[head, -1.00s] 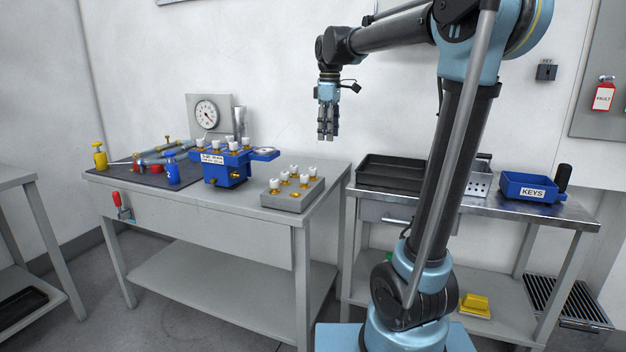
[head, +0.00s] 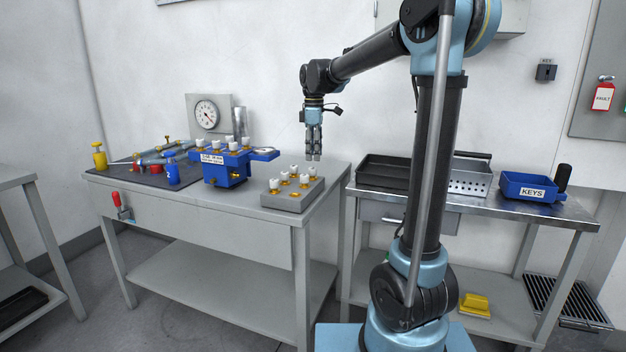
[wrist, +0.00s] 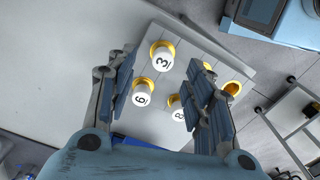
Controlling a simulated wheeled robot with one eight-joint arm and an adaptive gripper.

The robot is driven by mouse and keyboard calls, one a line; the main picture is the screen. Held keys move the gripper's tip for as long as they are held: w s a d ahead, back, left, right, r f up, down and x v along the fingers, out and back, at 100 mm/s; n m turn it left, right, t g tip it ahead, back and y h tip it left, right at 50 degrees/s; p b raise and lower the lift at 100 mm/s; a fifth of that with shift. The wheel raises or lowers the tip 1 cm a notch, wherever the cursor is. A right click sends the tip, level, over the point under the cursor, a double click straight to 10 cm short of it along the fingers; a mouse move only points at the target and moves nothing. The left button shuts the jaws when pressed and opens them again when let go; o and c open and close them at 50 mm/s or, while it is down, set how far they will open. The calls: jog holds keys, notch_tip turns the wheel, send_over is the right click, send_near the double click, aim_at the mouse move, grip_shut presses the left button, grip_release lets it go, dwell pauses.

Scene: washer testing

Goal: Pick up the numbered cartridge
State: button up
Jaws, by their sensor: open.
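The numbered cartridges are white caps on brass bodies, standing in a grey block (head: 292,202) on the front right of the bench. In the wrist view I read a cartridge marked 3 (wrist: 162,57), one marked 6 (wrist: 142,93) and one marked 8 (wrist: 179,115). Another brass part (wrist: 233,88) shows right of the fingers, partly hidden. My gripper (head: 314,157) points down above and behind the block in the head view, open and empty, apart from the cartridges. In the wrist view its fingers (wrist: 160,100) frame the block from either side. The task does not say which number.
A black tray (head: 385,170) and blue KEYS bin (head: 532,188) sit on the right table.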

aim_at(312, 168)
jog(key=shift+s+a+f, duration=0.1)
jog(key=shift+a+f, duration=0.05)
jog(key=shift+f, duration=1.7)
jog(key=shift+s+a+f, duration=0.1)
jog(key=shift+f, duration=1.7)
grip_shut()
